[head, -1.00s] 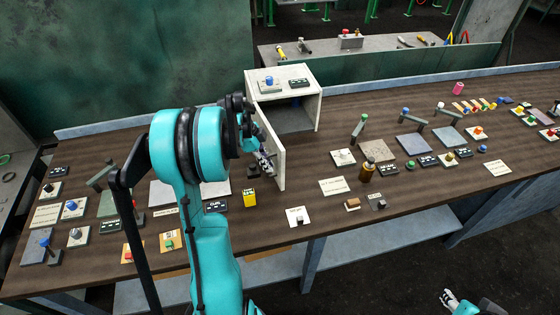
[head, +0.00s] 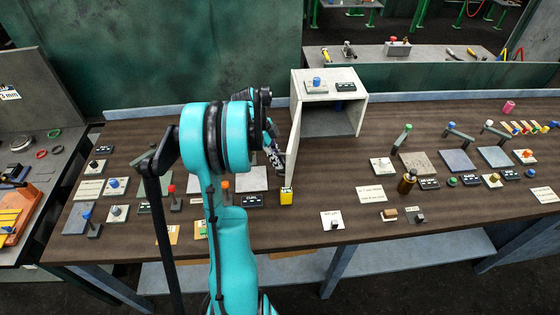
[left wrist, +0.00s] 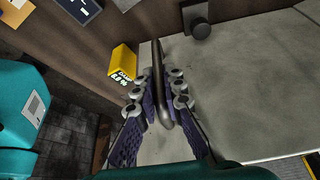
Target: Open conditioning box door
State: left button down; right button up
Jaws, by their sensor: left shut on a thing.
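The conditioning box (head: 363,103) is a white cabinet on the table with a dark grey interior. Its door (head: 295,130) is hinged at the left side and stands wide open, its free edge toward the table's front. My left gripper (head: 276,155) is on the left, outer face of the door. In the left wrist view, the gripper (left wrist: 159,92) is shut on a dark bar handle (left wrist: 157,55) on the pale door panel (left wrist: 245,85). In the head view the handle is hidden by my arm. My right gripper is out of view.
A yellow box (head: 286,197) stands close to the door's free edge; it also shows in the left wrist view (left wrist: 122,62). A brown bottle (head: 407,182) and several small switch plates are spread over the wooden table (head: 330,180).

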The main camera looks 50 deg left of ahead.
pick_arm(q)
jog(key=c, duration=1.9)
grip_release()
jog(key=v, duration=1.2)
jog(key=shift+a, duration=0.1)
